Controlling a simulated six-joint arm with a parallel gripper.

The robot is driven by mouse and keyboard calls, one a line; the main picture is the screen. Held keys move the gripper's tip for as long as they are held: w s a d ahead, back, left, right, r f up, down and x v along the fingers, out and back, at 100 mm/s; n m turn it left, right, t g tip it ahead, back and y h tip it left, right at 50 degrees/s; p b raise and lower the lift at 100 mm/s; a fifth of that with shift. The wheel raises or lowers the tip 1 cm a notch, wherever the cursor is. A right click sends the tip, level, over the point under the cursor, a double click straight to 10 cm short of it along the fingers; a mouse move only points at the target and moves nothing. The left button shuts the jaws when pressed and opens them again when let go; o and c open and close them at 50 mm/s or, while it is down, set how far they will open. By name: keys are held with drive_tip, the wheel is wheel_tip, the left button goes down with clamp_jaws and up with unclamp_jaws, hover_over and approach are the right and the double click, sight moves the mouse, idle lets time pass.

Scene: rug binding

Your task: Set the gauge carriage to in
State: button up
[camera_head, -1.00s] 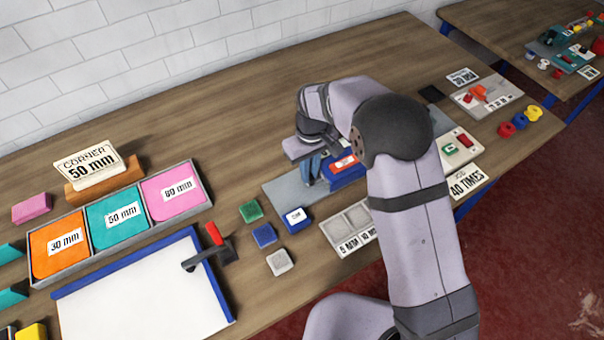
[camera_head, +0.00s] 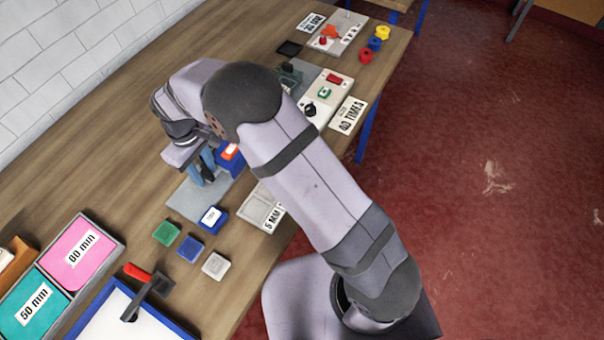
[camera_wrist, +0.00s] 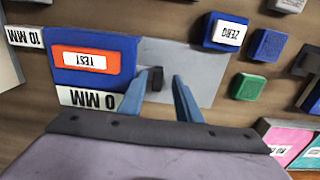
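The gauge is a blue block with an orange TEST label (camera_wrist: 85,62) on a grey plate (camera_wrist: 200,68); in the head view the block (camera_head: 231,157) and plate (camera_head: 186,203) are partly behind my arm. A small dark post (camera_wrist: 155,80), seemingly the carriage's handle, stands on the plate beside the block. My gripper (camera_wrist: 160,76) is open, its blue fingers on either side of the post with gaps visible. In the head view my gripper (camera_head: 203,174) is low over the plate. A 0 MM label (camera_wrist: 92,98) lies by the block.
A blue ZERO button block (camera_wrist: 226,32), a green block (camera_head: 166,232), a blue block (camera_head: 190,249) and a grey block (camera_head: 215,265) sit near the plate. A tray of pink and teal cards (camera_head: 82,256) is at lower left. Bare wood lies left of the plate.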

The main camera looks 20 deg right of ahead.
drive_tip(key=s+a, duration=0.7)
drive_tip(key=shift+p, duration=0.3)
wheel_tip(320, 180, up, 8)
drive_tip(key=f+b, duration=0.1)
drive_tip(key=b, duration=0.2)
drive_tip(key=d+r+m+p, duration=0.2)
drive_tip(key=d+r+m, duration=0.15)
drive_tip(key=d, duration=1.45)
drive_tip(key=s+d+m+p, duration=0.1)
drive_tip(key=s+d+m, duration=0.1)
drive_tip(key=s+d, duration=0.2)
drive_tip(key=s+d+m+p, duration=0.1)
drive_tip(key=s+d, duration=0.4)
drive_tip(key=d, duration=0.5)
drive_tip(key=shift+s+d+f+m, duration=0.2)
drive_tip(key=shift+s+m, duration=0.1)
drive_tip(key=shift+m, duration=0.55)
